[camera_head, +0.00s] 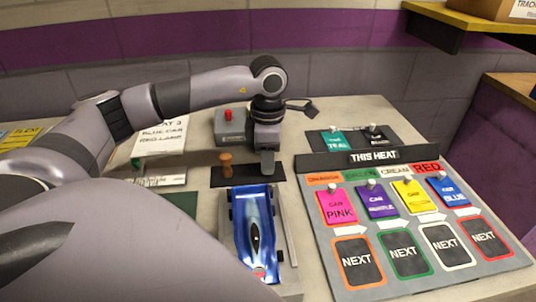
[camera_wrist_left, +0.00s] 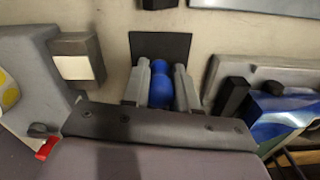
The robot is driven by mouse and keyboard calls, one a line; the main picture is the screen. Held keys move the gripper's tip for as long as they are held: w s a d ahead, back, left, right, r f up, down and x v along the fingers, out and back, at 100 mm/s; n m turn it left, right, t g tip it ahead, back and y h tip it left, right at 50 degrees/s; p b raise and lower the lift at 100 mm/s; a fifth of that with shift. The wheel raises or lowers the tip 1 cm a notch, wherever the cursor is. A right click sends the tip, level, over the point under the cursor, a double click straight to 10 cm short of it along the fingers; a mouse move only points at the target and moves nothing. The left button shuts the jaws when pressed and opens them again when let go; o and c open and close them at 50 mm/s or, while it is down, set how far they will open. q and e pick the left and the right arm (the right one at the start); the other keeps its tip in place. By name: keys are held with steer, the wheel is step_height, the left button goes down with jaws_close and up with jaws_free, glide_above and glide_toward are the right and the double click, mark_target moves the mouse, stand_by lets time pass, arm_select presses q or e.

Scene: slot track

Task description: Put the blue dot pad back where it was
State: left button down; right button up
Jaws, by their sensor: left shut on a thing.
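My left gripper (camera_head: 267,163) reaches down at the right end of a dark pad (camera_head: 246,178), behind the blue car. In the left wrist view the gripper (camera_wrist_left: 160,85) is shut on a smooth, rounded blue piece (camera_wrist_left: 160,80), which sits between its two grey fingers. A black square pad (camera_wrist_left: 160,45) shows just beyond the fingertips. The blue piece is hidden behind the fingers in the head view. I cannot tell whether it touches the pad. A brown wooden peg (camera_head: 226,164) stands left of the gripper. My right gripper is not in view.
The blue car (camera_head: 257,232) lies close in front of the gripper. A grey box (camera_head: 231,127) with a red button stands just behind. The THIS HEAT board (camera_head: 345,248) with several coloured cards is at the right. Bare table lies between pad and board.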

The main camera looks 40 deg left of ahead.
arm_select(q)
steer(key=shift+f, duration=0.2)
steer(key=c, duration=0.9)
jaws_free()
step_height(320, 180, up, 12)
steer(key=shift+r, duration=0.2)
steer(key=shift+s+d+f, duration=0.1)
